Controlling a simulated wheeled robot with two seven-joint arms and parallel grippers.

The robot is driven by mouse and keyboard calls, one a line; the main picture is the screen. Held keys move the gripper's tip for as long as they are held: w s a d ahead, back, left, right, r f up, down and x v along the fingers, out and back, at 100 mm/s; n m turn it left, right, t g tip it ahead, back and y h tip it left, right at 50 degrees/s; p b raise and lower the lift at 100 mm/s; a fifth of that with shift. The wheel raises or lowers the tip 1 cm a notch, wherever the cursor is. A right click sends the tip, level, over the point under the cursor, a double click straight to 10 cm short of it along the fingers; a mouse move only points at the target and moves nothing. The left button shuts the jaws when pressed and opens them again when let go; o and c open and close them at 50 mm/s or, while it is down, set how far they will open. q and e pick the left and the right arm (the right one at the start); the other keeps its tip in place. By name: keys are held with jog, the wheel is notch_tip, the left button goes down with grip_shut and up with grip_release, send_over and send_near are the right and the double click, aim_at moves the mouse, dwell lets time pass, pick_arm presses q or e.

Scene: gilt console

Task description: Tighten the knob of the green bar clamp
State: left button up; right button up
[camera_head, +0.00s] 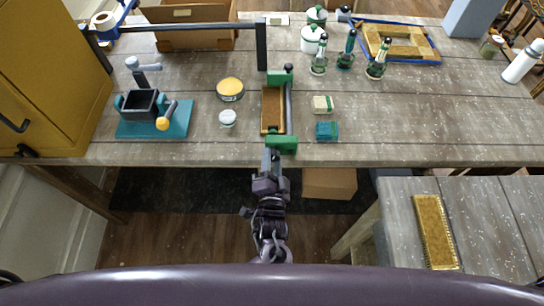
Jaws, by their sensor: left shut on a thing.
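The green bar clamp lies on the grey wooden table near its front edge. Its far green jaw (280,76) and near green jaw (282,145) are joined by a dark bar (289,106) on the right. A brown wooden piece (271,110) lies between the jaws. My left gripper (271,160) reaches up from below to the front side of the near jaw, at the table edge. It is shut on the clamp's knob, which is mostly hidden between the fingers. My right gripper is out of view.
A teal-based vise (155,115) stands at the left, with a yellow tin (230,88) and white jar (227,118) near the clamp. Small blocks (326,130) lie right of it. Bottles (319,60) stand behind. The table's right middle is clear.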

pick_arm(q)
jog(key=m+p, duration=0.2)
jog(key=m, duration=0.2)
jog(key=shift+s+m, duration=0.1)
jog(key=shift+m, duration=0.2)
jog(key=m+p, duration=0.1)
jog(key=m, duration=0.1)
jog(key=shift+m, duration=0.3)
jog(key=shift+f+m, duration=0.1)
jog(key=shift+m, duration=0.4)
